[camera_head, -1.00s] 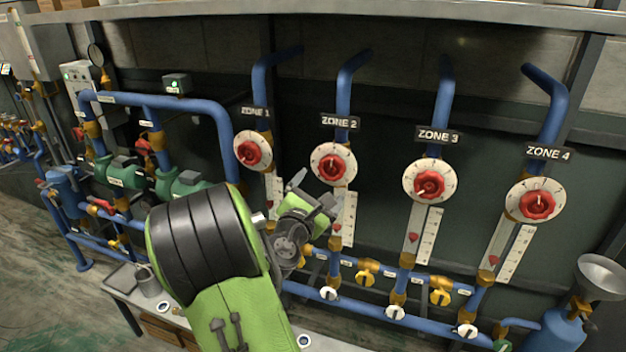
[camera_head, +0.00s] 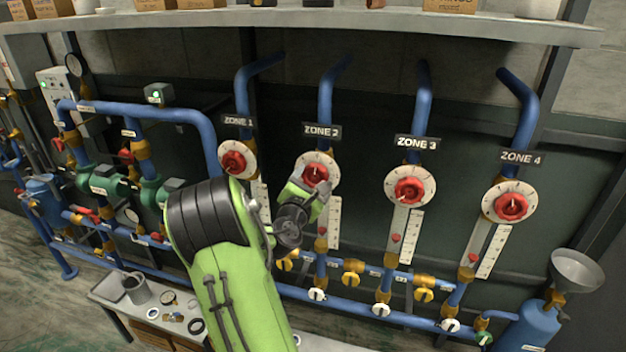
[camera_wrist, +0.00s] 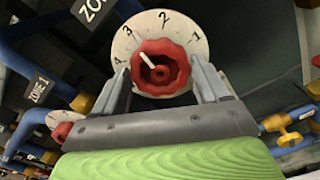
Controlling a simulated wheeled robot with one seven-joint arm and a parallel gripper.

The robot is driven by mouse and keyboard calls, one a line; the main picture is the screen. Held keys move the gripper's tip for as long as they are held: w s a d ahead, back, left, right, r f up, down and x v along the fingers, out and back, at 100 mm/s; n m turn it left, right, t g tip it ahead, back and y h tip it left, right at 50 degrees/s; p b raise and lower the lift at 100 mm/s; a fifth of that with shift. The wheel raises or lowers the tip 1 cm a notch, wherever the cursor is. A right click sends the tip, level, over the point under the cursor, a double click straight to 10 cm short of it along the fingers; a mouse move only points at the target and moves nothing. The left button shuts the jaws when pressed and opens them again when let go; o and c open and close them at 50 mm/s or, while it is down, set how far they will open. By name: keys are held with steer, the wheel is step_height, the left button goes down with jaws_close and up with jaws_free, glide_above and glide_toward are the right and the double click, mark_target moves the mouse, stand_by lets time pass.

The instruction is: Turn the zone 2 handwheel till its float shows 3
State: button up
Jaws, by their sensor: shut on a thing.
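The zone 2 handwheel (camera_head: 315,174) is red, on a white dial (camera_head: 331,160) under the ZONE 2 sign (camera_head: 322,131). My gripper (camera_wrist: 164,84) has one finger on each side of the handwheel in the wrist view and is shut on it. The handwheel (camera_wrist: 162,70) carries a white mark pointing up and left there, between the dial's 3 and 4. In the head view my gripper (camera_head: 318,192) covers the dial's lower edge. The red zone 2 float (camera_head: 321,245) sits low beside its white scale (camera_head: 334,222); its number is too small to read.
The zone 1 handwheel (camera_head: 233,163) is close on the left and the zone 3 handwheel (camera_head: 409,190) on the right. The zone 4 handwheel (camera_head: 511,207) is farther right. Blue pipes with yellow valves (camera_head: 353,279) run below. A shelf (camera_head: 300,20) crosses above.

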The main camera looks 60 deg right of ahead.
steer(key=shift+f+n+p, duration=0.1)
steer(key=shift+n+p, duration=0.5)
steer(key=shift+c, duration=0.2)
steer(key=shift+n+p, duration=0.5)
steer(key=shift+p, duration=0.05)
steer(key=shift+a, duration=0.1)
steer(key=shift+n+p, duration=0.55)
steer(key=shift+n, duration=0.05)
steer(key=o, duration=1)
steer(key=shift+o, duration=0.2)
